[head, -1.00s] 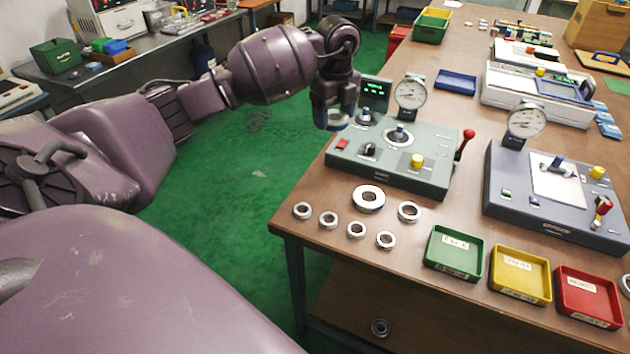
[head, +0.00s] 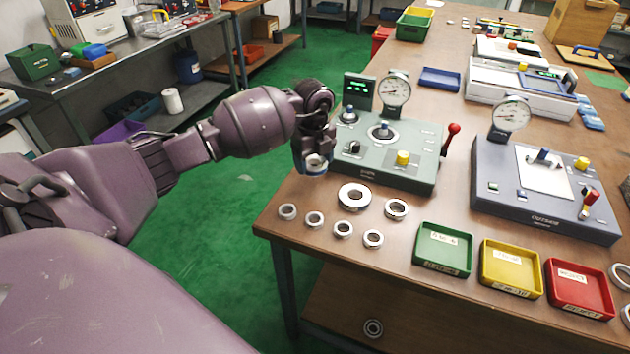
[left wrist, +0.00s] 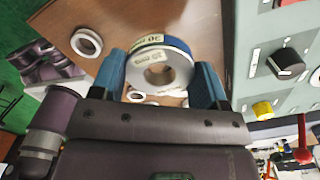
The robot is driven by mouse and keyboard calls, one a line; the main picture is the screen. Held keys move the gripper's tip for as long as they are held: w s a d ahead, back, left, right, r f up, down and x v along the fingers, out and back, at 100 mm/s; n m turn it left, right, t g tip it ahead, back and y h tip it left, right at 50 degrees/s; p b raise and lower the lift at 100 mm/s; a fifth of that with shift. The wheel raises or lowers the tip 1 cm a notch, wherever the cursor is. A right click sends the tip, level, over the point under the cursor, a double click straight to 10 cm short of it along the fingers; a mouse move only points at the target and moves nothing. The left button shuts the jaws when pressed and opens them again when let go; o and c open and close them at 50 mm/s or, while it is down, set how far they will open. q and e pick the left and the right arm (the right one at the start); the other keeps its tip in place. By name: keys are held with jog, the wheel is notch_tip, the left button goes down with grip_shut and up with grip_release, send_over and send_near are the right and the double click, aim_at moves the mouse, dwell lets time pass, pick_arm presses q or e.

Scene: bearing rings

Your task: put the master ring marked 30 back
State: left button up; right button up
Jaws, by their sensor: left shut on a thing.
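My left gripper (head: 314,168) is shut on a metal ring (left wrist: 181,74). In the left wrist view the ring sits between the two blue fingers (left wrist: 160,85), with a pale label on its rim that reads 30. In the head view the held ring (head: 316,160) is partly hidden by the gripper, at the front left corner of the green-grey gauge unit (head: 390,174). The held ring appears to be above the brown bench. My right gripper is not in view.
A large ring (head: 354,187) and several smaller rings, one nearest the edge (head: 288,211), lie in front of the gauge unit. Green (head: 444,270), yellow (head: 512,290) and red (head: 580,311) trays stand right of them. A second gauge (head: 545,215) stands further right.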

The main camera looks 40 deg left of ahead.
aim_at(314, 188)
pick_arm(q)
jog(key=shift+f, duration=0.45)
notch_tip(314, 188, down, 5)
jog(key=shift+f+b, duration=0.1)
jog(key=shift+b, duration=0.45)
jog(key=shift+f, duration=0.3)
jog(key=shift+r, duration=0.1)
jog(key=shift+f, duration=0.2)
jog(key=o, duration=1.3)
